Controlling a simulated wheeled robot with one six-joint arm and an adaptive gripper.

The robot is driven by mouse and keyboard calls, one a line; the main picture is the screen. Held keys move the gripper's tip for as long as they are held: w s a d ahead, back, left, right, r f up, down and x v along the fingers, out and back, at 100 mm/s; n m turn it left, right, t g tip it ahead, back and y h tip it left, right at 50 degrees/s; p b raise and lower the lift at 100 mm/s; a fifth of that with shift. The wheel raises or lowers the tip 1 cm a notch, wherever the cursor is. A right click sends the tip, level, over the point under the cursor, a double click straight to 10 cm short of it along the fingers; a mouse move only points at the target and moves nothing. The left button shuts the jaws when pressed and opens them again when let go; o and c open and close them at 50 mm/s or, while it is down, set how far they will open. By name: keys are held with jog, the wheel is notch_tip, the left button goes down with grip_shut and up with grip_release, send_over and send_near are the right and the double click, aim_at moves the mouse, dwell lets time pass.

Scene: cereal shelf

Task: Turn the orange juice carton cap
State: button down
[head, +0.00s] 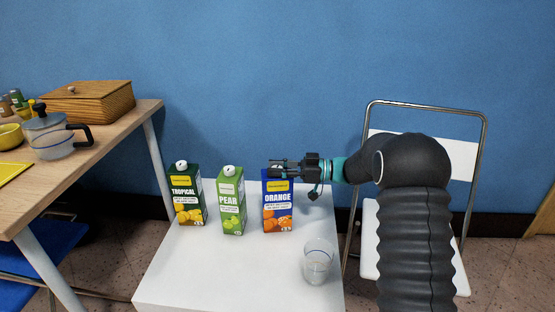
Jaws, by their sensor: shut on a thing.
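The orange juice carton (277,207) is blue with orange fruit printed on it. It stands upright on the white table (185,280), rightmost of a row of cartons. My gripper (276,171) reaches in from the right, level with the carton's top. It is shut at the top of the carton, where the cap sits. The cap is hidden behind the fingers.
A green pear carton (231,203) stands close to the left, and a tropical carton (187,197) stands further left; both show white caps. An empty glass (318,264) stands at the table's front right. A folding chair (465,160) is behind my arm.

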jog(key=n+g, duration=0.2)
jog(key=g, duration=0.1)
jog(key=n+g+h, duration=0.1)
jog(key=n+g, duration=0.1)
jog(key=g, duration=0.2)
jog(key=shift+n, duration=0.4)
jog(key=shift+g+h, duration=0.3)
jog(key=shift+g, duration=0.2)
jog(key=c, duration=0.8)
grip_release()
notch_tip(320, 180, up, 10)
jog(key=shift+r, duration=0.1)
